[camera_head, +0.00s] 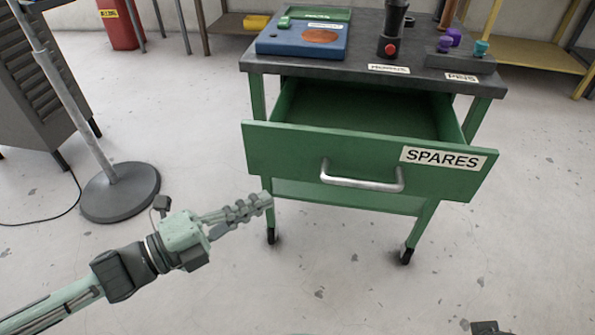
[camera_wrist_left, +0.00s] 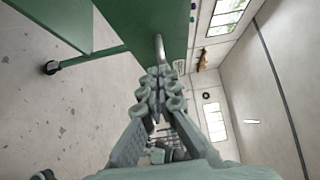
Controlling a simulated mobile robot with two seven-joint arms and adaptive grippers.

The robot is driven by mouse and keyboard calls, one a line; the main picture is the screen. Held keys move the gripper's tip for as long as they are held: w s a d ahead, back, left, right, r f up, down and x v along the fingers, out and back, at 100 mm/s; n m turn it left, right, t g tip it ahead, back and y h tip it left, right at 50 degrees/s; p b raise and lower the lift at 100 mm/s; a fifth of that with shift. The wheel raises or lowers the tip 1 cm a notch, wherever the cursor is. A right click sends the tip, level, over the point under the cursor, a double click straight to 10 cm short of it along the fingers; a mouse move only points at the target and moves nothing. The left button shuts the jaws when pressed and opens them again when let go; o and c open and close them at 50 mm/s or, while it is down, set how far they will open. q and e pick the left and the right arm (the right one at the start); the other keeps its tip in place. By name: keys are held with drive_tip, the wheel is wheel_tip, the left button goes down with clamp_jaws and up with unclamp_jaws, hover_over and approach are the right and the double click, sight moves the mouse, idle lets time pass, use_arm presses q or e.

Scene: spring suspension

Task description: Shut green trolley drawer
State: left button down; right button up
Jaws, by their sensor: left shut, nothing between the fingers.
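The green trolley (camera_head: 257,98) stands at the centre right in the head view. Its drawer (camera_head: 290,148), with a SPARES label and a metal bar handle (camera_head: 360,182), is pulled well out, and its inside looks empty. My left gripper (camera_head: 266,199) is shut and empty, to the left of the handle and apart from it in the picture. In the left wrist view my left gripper (camera_wrist_left: 159,78) points toward the green drawer front (camera_wrist_left: 150,18), with the handle (camera_wrist_left: 160,48) just beyond the fingertips. Whether they touch cannot be told. My right gripper is not clearly seen.
The trolley's dark top (camera_head: 345,68) holds a blue case (camera_head: 300,40), a black tool with a red button (camera_head: 390,45) and a block of coloured pins (camera_head: 460,58). A round stand base (camera_head: 120,192) is at the left. The floor before the trolley is clear.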

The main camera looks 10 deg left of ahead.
sight(318, 159)
use_arm(q)
drive_tip(key=x, duration=0.3)
drive_tip(key=w+a+x, duration=0.1)
drive_tip(key=x, duration=0.6)
drive_tip(key=shift+w+a+p, duration=0.1)
drive_tip(key=shift+w+p, duration=0.2)
drive_tip(key=shift+w, duration=0.65)
drive_tip(key=shift+f, duration=0.1)
use_arm(e)
drive_tip(key=shift+x, duration=0.8)
drive_tip(key=shift+a, duration=0.15)
use_arm(q)
drive_tip(key=shift+w, duration=0.1)
